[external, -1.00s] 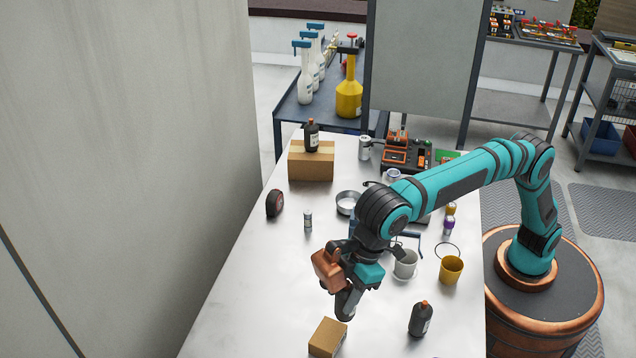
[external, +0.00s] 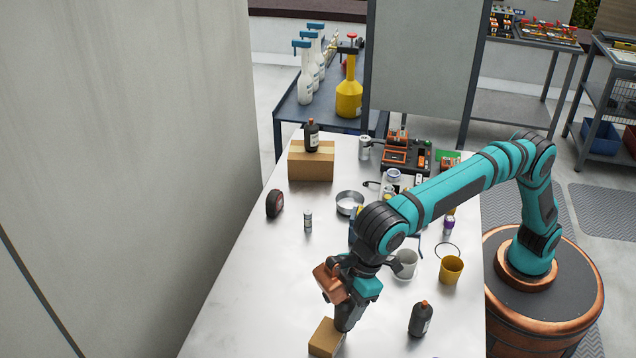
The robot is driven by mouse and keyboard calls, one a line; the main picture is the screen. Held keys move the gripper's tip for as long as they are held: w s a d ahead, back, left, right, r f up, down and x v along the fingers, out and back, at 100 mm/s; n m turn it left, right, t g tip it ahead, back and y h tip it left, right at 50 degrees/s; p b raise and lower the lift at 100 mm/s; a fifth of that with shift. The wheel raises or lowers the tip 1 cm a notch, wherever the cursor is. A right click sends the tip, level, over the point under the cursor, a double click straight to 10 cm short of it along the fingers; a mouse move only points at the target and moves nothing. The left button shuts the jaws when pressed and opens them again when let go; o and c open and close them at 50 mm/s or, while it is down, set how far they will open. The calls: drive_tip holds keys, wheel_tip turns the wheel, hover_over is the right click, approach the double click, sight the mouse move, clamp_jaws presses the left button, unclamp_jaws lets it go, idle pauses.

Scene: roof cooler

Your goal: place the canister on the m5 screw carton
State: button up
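A small brown carton (external: 325,339) lies on the table at the front, its label not readable. A larger brown carton (external: 311,167) stands at the back left with a dark bottle on it. I cannot tell by label which is the m5 screw carton. A small grey cylinder (external: 308,222) stands at the middle left, and a silver can (external: 364,148) stands at the back; which one is the canister is unclear. My gripper (external: 346,322) points down at the small front carton's right back edge. Its fingers are too small and dark to show whether they hold anything.
A dark bottle (external: 421,319) stands right of my gripper. A yellow cup (external: 451,270), a white mug (external: 406,264) and a metal bowl (external: 350,203) stand further back. A black tape measure (external: 274,203) is at the left edge.

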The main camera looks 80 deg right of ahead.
drive_tip(key=v, duration=1.2)
drive_tip(key=shift+r, duration=0.15)
